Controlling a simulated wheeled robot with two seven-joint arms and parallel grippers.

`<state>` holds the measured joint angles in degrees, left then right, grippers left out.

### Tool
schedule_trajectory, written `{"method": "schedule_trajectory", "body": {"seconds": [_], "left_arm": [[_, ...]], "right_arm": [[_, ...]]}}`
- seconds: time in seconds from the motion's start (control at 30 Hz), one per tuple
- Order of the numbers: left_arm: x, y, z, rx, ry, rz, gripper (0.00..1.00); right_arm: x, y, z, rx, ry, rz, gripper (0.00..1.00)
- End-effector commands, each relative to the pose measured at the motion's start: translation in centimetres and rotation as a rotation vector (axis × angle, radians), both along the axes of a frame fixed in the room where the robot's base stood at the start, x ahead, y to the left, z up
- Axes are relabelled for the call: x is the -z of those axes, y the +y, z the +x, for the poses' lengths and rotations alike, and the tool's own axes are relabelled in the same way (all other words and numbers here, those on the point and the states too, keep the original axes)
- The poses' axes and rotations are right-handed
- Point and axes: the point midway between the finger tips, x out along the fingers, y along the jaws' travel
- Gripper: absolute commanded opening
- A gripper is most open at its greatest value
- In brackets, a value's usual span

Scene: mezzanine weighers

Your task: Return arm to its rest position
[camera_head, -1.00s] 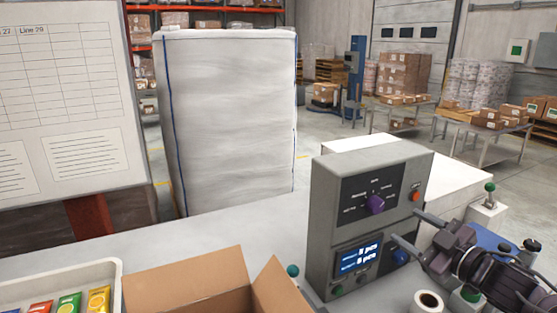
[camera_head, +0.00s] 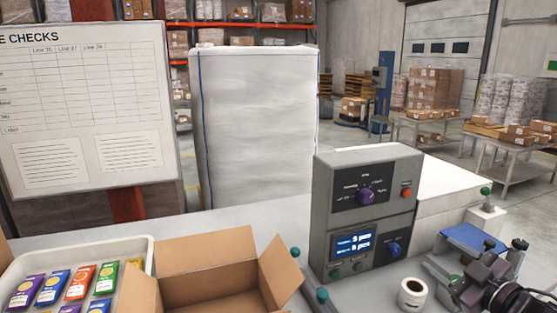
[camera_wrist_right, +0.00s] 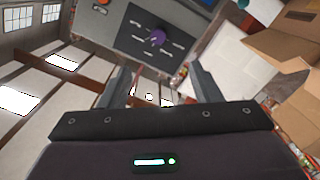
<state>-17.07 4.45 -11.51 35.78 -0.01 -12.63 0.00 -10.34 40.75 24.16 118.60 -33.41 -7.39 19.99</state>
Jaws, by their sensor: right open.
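My right gripper (camera_head: 437,277) is at the lower right of the head view, to the right of the grey control box and apart from it. Its jaws are open and empty. In the right wrist view its two fingers (camera_wrist_right: 160,88) stand apart with nothing between them. The control box (camera_head: 325,190) has a purple knob (camera_head: 366,195), a red button (camera_head: 406,193), a blue knob (camera_head: 394,249) and a small lit display (camera_head: 354,243). Its upper panel and purple knob (camera_wrist_right: 157,38) also show beyond the fingers in the wrist view. My left gripper is not in view.
An open cardboard box (camera_head: 215,262) stands left of the control box. A pale tray (camera_head: 148,250) with several coloured packets is at the lower left.

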Motion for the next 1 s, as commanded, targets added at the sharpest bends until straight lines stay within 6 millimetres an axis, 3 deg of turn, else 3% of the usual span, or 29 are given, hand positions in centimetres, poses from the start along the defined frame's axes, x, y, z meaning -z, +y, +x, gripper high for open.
{"method": "schedule_trajectory", "body": {"seconds": [0.27, 0.47, 0.57, 0.7, 0.8, 1.0], "left_arm": [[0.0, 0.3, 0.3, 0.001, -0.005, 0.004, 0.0], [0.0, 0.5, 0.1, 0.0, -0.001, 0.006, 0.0], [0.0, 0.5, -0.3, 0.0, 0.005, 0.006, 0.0], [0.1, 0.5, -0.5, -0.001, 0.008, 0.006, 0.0], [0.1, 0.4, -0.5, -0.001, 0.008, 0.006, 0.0], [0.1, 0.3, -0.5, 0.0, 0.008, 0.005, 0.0]], "right_arm": [[4.8, 1.3, -0.7, 0.116, 0.111, 0.012, 0.58], [9.9, 2.9, -2.6, 0.244, 0.263, 0.03, 0.58], [13.0, 4.3, -4.6, 0.321, 0.381, 0.045, 0.58], [17.5, 6.8, -9.0, 0.427, 0.603, 0.074, 0.58], [19.7, 8.5, -12.3, 0.477, 0.753, 0.092, 0.58], [22.0, 11.6, -17.9, 0.521, 1.002, 0.127, 0.58]]}}
